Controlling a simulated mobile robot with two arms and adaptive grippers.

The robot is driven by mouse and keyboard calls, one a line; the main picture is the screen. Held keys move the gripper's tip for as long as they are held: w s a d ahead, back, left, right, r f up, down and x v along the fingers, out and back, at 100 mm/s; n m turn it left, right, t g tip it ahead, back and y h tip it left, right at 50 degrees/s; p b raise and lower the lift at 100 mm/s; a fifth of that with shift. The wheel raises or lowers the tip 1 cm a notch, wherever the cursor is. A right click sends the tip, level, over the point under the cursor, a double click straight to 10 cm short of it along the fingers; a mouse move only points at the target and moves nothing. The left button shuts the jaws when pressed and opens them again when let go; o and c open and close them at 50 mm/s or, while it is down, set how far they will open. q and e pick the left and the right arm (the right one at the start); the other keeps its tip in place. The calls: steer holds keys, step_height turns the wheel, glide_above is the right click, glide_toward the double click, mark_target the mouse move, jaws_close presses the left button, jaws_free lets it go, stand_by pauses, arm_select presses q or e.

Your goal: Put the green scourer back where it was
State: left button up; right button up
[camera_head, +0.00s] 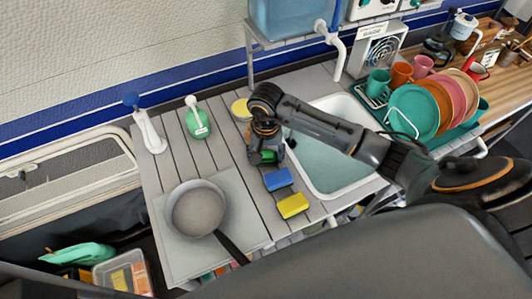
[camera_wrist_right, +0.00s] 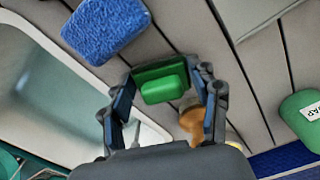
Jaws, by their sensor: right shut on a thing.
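My right gripper (camera_head: 268,160) points down at the counter left of the sink. It is shut on the green scourer (camera_wrist_right: 163,88), which sits between the fingers in the wrist view. In the head view only a bit of the scourer's green (camera_head: 268,156) shows under the gripper. A blue scourer (camera_head: 278,180) and a yellow scourer (camera_head: 292,206) lie on the counter in a row in front of the gripper. The blue scourer also shows in the wrist view (camera_wrist_right: 105,30). I cannot tell whether the green scourer touches the counter. My left gripper is not in view.
The sink (camera_head: 328,160) is right of the gripper, under my forearm. A frying pan (camera_head: 195,208) lies on a board at left. A green soap bottle (camera_head: 197,122), a white brush (camera_head: 150,132) and a yellow-topped round item (camera_head: 241,108) stand behind. A dish rack (camera_head: 448,132) holds plates.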

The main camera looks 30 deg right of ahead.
mark_target(266, 154)
steer(key=shift+f+b, duration=0.25)
steer(key=shift+b, duration=0.05)
steer(key=o, duration=1.1)
steer(key=shift+r, duration=0.1)
steer(key=shift+r, duration=0.1)
steer(key=shift+r, duration=0.2)
step_height(266, 154, up, 11)
steer(key=b, duration=0.2)
steer(key=shift+f+b, duration=0.15)
steer(key=shift+b, duration=0.15)
steer(key=shift+r, duration=0.55)
